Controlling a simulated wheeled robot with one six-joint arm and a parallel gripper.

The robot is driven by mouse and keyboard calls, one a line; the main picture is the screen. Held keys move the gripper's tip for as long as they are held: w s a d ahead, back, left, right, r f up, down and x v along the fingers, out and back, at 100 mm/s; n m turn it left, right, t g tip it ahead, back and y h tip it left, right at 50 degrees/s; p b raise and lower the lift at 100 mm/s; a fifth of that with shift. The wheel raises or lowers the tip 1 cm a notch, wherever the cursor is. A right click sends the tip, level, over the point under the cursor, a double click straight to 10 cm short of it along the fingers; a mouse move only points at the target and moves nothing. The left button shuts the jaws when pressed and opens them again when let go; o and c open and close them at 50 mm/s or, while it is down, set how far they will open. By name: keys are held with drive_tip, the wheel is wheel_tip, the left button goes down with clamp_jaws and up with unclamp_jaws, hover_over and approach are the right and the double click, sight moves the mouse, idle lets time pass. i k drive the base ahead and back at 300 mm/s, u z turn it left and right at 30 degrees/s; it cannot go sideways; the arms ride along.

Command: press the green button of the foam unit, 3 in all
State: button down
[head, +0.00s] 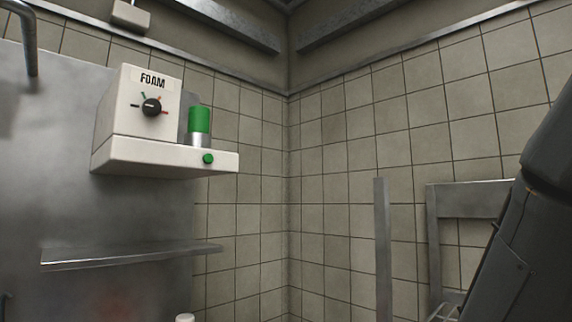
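The foam unit (118,117) is a cream box labelled FOAM, mounted at the left on a steel panel. A black dial (152,106) with coloured marks around it sits on its front. A small round green button (208,159) is on the front edge of its lower ledge, toward the right end. A cylinder with a green top and a silver base (199,123) stands on the ledge above the button. My gripper is out of view. A dark part of my own arm shows at the right edge, well apart from the foam unit.
A steel shelf (130,256) juts out below the foam unit. A white round top (185,318) shows at the bottom edge. A metal post (382,250) and a steel frame (432,240) stand at the right. The space before the tiled corner looks clear.

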sight(207, 158)
drive_tip(key=z, duration=1.5)
drive_tip(key=k, duration=1.15)
drive_tip(key=u, duration=1.3)
drive_tip(key=i, duration=0.5)
drive_tip(key=u, duration=0.05)
